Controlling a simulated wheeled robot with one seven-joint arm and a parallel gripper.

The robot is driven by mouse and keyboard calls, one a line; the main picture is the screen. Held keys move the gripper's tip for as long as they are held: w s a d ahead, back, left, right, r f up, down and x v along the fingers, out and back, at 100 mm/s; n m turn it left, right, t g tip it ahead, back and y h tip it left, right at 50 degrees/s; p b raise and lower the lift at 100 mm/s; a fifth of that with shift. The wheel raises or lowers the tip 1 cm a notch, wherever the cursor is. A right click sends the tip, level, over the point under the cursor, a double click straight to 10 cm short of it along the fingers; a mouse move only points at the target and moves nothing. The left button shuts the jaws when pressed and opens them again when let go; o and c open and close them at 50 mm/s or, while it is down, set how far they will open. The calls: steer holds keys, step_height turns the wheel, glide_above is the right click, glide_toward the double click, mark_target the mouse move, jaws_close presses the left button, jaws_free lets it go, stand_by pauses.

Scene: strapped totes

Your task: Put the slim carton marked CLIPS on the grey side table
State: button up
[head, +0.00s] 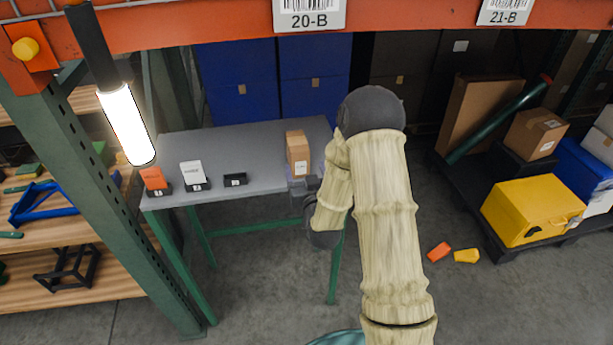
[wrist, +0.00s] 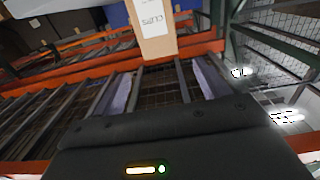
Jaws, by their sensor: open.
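The slim carton (head: 298,154) is brown and stands upright near the right front part of the grey side table (head: 245,147). In the wrist view the carton (wrist: 150,22) shows a white label reading CLIPS upside down. My gripper (head: 304,186) is at the table's front edge, close in front of the carton's lower part. In the wrist view my gripper (wrist: 163,72) has its two pale fingers spread wide with nothing between them, and the carton lies beyond the tips. I cannot tell whether any finger touches it. My arm hides the table's right front corner.
An orange card (head: 154,178), a white card (head: 193,174) and a small black holder (head: 235,180) stand along the table's front left. An orange rack beam (head: 180,32) crosses above. A yellow case (head: 533,209) sits on a dark pallet at right. Small orange and yellow items lie on the floor.

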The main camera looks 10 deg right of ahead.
steer(key=shift+s, duration=0.25)
stand_by(0.5)
steer(key=s+d+r+g, duration=0.1)
steer(key=s+g, duration=0.6)
steer(key=s, duration=0.5)
steer(key=s+d+r+g, duration=0.1)
steer(key=s+g, duration=0.7)
steer(key=s, duration=0.5)
steer(key=shift+s+r, duration=0.2)
steer(key=shift+r, duration=0.2)
